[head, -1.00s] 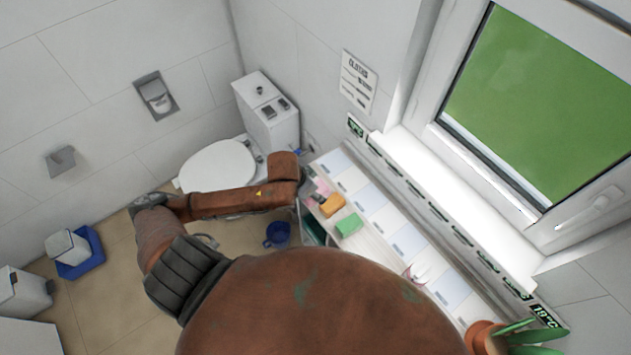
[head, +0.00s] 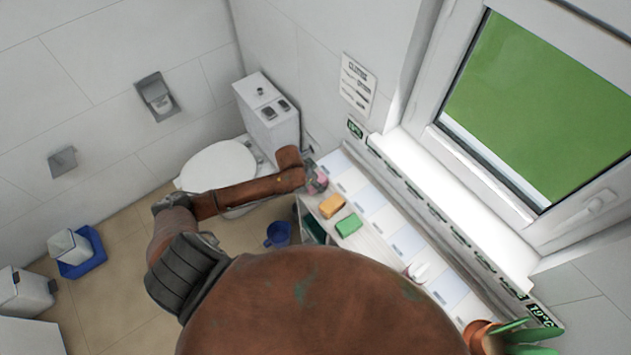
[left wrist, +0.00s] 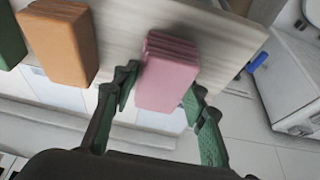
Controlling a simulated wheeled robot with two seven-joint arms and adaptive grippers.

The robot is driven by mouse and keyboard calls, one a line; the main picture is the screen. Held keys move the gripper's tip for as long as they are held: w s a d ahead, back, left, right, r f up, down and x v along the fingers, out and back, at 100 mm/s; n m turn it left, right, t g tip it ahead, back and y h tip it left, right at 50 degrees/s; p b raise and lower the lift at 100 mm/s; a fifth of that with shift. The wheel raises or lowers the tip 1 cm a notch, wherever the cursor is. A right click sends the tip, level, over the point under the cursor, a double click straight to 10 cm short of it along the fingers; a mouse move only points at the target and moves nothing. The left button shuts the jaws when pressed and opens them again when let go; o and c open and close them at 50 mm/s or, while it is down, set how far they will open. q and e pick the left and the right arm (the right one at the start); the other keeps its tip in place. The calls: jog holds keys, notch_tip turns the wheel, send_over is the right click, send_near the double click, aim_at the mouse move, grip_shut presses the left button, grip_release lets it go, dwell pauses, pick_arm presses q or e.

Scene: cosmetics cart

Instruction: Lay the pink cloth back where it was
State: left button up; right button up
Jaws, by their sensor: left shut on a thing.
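The pink cloth (left wrist: 166,78) is a folded block between the green fingers of my left gripper (left wrist: 160,95) in the left wrist view. The gripper is shut on it. In the head view the pink cloth (head: 322,181) and my left gripper (head: 314,180) are at the far end of the cart top (head: 376,247). I cannot tell whether the cloth touches the surface. An orange folded cloth (head: 332,206) and a green one (head: 349,225) lie in a row beside it. My right gripper is not in view.
A row of pale label panels (head: 371,199) runs along the wall side of the cart. The toilet (head: 222,165) stands beyond the cart's far end. A blue bucket (head: 278,234) is on the floor. A potted plant (head: 485,338) is at the near end.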

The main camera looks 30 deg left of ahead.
pick_arm(q)
jog(key=shift+f, duration=0.2)
jog(key=o, duration=1.1)
jog(key=shift+r, duration=0.1)
jog(key=v, duration=1.2)
jog(key=shift+d, duration=0.1)
